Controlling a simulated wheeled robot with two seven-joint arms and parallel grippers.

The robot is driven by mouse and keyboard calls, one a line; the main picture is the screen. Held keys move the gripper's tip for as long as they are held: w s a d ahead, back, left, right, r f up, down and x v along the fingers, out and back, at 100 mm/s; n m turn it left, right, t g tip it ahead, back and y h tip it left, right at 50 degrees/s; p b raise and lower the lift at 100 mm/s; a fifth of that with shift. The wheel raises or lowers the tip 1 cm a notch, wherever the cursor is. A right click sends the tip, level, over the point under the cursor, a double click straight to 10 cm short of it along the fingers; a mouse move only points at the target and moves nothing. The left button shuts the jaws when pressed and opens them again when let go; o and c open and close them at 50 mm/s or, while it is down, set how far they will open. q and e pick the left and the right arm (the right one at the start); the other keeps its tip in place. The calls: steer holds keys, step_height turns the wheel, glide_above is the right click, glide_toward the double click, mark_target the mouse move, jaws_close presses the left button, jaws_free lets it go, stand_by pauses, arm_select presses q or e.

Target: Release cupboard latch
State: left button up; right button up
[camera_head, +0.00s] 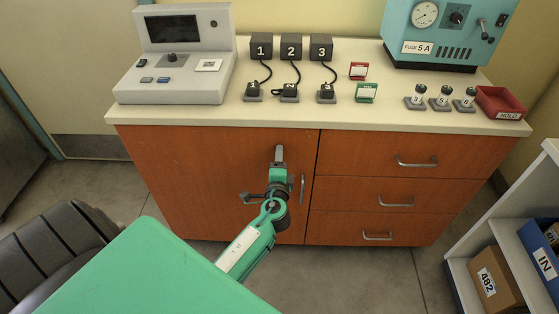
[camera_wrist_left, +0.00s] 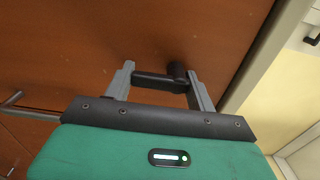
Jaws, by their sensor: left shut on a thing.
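The cupboard latch (camera_wrist_left: 153,82) is a black lever with a round pivot on the orange-brown cupboard door (camera_head: 190,170). In the left wrist view it lies between the two grey fingers of my left gripper (camera_wrist_left: 160,86), which are shut on it. In the head view my left gripper (camera_head: 269,184) is at the door's right part, just left of its upright silver handle (camera_head: 302,187). There the gripper and wrist partly hide the latch, so its exact angle is hard to tell. My right gripper is not in view.
The white counter (camera_head: 330,112) above holds a grey console (camera_head: 180,60), numbered plugs and a teal fuse unit (camera_head: 440,35). Three drawers with handles (camera_head: 416,162) are right of the door. A shelf with boxes (camera_head: 492,285) stands at lower right.

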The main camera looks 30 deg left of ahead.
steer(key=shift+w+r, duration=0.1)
arm_select(q)
steer(key=o, duration=1)
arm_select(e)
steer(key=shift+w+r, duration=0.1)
arm_select(q)
steer(key=b+v, duration=0.1)
steer(key=v, duration=1.2)
steer(key=shift+s+d+b, duration=0.15)
steer(key=shift+s+b, duration=0.2)
steer(key=shift+b, duration=0.05)
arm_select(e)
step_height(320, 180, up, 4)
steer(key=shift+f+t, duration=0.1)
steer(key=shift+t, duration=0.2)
